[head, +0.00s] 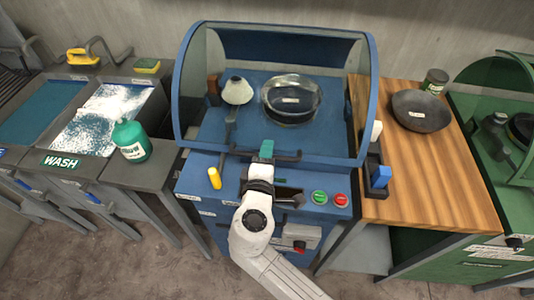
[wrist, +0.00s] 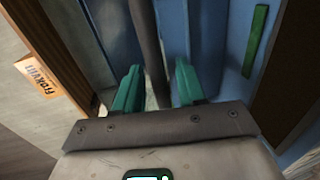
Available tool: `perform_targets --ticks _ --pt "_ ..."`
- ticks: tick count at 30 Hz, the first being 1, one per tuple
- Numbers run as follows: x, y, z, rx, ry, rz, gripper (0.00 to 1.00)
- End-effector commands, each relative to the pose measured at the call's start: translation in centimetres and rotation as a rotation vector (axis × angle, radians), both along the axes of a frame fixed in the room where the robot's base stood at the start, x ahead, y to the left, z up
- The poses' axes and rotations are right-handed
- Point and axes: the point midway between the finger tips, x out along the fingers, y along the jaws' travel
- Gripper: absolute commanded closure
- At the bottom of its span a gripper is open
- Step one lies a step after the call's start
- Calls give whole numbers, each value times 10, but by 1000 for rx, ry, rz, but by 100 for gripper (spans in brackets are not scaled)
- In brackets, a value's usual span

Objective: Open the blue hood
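The blue hood (head: 368,110) is a curved frame with clear panels over a blue machine, and it is down. A dark handle bar (head: 287,157) runs along its lower front edge. My gripper (head: 265,150) is at the middle of this bar, with one teal finger clearly visible in the head view. In the wrist view my gripper (wrist: 158,75) has its two teal fingers apart, with a dark bar (wrist: 146,35) running between them. A gap shows between the bar and the right finger. My wrist hides part of the front panel.
Inside the hood are a glass bowl (head: 291,99) and a white cone-shaped piece (head: 237,91). The front panel has a yellow knob (head: 215,178), a green button (head: 319,197) and a red button (head: 341,200). A wooden table (head: 440,170) stands right and a wash sink (head: 100,115) left.

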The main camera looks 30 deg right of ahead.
Motion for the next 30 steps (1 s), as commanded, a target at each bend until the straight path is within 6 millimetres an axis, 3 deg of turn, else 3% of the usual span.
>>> perform_targets --ticks 8,20,30 --pt "1 -1 0 1 -1 0 61" --pt "1 -1 0 1 1 0 99" --pt "0 0 -1 1 1 0 100"
